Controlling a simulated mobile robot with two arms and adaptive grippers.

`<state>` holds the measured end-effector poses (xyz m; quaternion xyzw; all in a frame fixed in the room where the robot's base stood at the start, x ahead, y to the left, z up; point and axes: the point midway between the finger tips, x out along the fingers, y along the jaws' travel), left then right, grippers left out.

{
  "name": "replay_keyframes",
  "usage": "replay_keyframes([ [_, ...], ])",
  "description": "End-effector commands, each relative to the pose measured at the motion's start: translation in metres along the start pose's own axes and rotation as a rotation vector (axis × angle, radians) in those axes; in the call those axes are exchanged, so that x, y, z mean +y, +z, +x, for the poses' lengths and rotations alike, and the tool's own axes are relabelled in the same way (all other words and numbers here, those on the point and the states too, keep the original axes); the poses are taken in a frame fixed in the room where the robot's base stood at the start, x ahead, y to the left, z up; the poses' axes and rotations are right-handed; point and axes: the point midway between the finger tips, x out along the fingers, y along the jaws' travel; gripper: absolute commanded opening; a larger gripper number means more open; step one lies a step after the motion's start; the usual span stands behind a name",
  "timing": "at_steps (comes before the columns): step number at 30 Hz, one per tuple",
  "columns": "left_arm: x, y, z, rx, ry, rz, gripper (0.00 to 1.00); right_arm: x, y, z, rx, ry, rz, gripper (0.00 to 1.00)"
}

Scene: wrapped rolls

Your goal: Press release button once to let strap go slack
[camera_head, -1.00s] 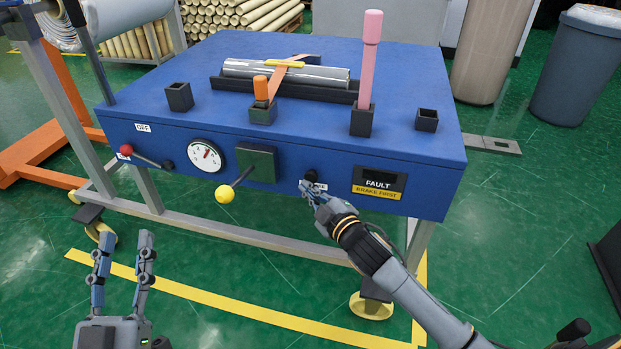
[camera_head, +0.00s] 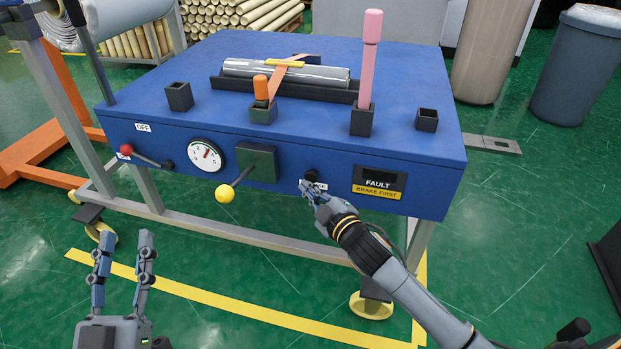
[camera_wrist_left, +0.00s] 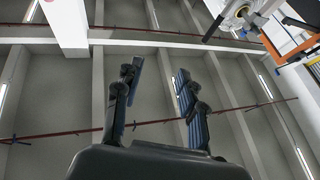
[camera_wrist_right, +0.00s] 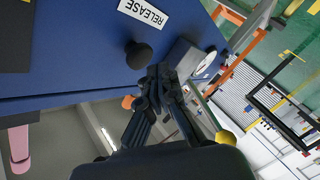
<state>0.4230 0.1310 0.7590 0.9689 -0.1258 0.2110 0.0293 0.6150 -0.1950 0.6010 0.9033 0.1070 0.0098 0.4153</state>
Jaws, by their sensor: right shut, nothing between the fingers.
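The black round release button (camera_head: 311,175) is on the front face of the blue bench (camera_head: 400,150). In the right wrist view the button (camera_wrist_right: 139,54) sits beside a white RELEASE label (camera_wrist_right: 143,12). My right gripper (camera_head: 306,186) is shut and empty, its fingertips close to the button; I cannot tell whether they touch. In the right wrist view its tips (camera_wrist_right: 160,75) lie beside the button. An orange strap (camera_head: 283,78) crosses a wrapped silver roll (camera_head: 240,67) on the bench top. My left gripper (camera_head: 122,240) is open and empty, below and in front of the bench.
The front face also carries a yellow-knobbed lever (camera_head: 225,193), a dial (camera_head: 205,155), a red-knobbed lever (camera_head: 126,150) and a panel reading FAULT, BRAKE FIRST (camera_head: 379,183). A pink post (camera_head: 368,60) stands in a black socket.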

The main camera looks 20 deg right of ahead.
Motion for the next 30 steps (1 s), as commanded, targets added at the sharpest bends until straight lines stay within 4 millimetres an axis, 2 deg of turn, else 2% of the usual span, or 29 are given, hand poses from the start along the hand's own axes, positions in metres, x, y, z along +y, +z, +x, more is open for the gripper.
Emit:
replay_keyframes([
  [11, 0.0, 0.0, 0.0, -0.006, 0.0, 0.0, 0.4, 0.001, 0.0, 0.001, 0.0, 0.0, 0.0, 0.0],
  [24, -0.005, 0.022, -0.003, -0.13, -0.01, 0.006, 0.4, 0.004, 0.004, 0.005, 0.0, 0.0, 0.0, 0.0],
  [30, -0.005, 0.026, -0.005, -0.146, -0.011, 0.006, 0.4, 0.004, 0.004, 0.006, 0.0, 0.0, 0.0, 0.0],
])
